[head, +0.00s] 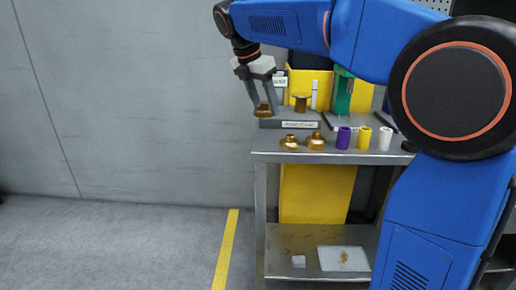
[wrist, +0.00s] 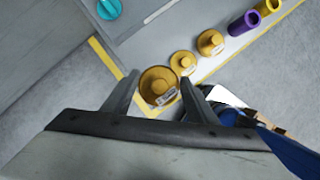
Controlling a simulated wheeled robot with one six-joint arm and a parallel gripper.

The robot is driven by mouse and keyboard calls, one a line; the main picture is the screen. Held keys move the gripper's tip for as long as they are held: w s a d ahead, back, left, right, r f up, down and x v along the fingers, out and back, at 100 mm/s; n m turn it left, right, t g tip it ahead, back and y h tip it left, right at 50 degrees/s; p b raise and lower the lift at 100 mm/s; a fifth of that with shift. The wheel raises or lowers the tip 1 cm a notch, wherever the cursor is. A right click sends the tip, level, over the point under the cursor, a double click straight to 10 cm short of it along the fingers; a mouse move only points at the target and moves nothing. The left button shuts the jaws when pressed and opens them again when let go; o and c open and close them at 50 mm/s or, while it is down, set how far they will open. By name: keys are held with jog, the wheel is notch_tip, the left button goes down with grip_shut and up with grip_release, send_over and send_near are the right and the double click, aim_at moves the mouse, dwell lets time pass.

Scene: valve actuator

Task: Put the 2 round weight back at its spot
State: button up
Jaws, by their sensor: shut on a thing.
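My gripper (head: 263,103) is shut on a round brass weight (head: 262,111), which hangs at the left end of the grey labelled rack (head: 290,124). In the wrist view my gripper (wrist: 159,80) has a finger on each side of the held weight (wrist: 158,90), which has a small label. I cannot tell whether the weight touches the rack. Two more brass weights, a left one (head: 289,142) and a right one (head: 316,141), stand on the table front; both also show in the wrist view (wrist: 183,63) (wrist: 210,42). A brass flanged piece (head: 301,102) stands on the rack.
A purple cylinder (head: 343,138), a yellow one (head: 364,138) and a white one (head: 385,139) stand right of the weights. Yellow bins (head: 309,82) and a green part (head: 342,96) are behind. A teal knob (wrist: 109,9) shows in the wrist view. Open floor lies left of the table.

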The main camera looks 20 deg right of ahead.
aim_at(257, 112)
jog(key=shift+f, duration=4.75)
jog(key=shift+f, duration=0.1)
jog(key=o, duration=1.2)
jog(key=v, duration=1.2)
jog(key=shift+s, duration=0.1)
jog(key=s+d+f+m+t+y, duration=0.1)
jog(key=s+d+f+m, duration=0.2)
jog(key=s+f+m, duration=0.4)
jog(key=s+d+f+m+t+y, duration=0.1)
jog(key=s+d+f+m, duration=0.3)
jog(key=s+f+m, duration=0.4)
jog(key=s+d+f+m+y, duration=0.2)
jog(key=s+d+f+m, duration=0.2)
jog(key=s+f+m, duration=0.4)
jog(key=s+f, duration=0.4)
jog(key=s, duration=0.4)
jog(key=shift+t, duration=0.4)
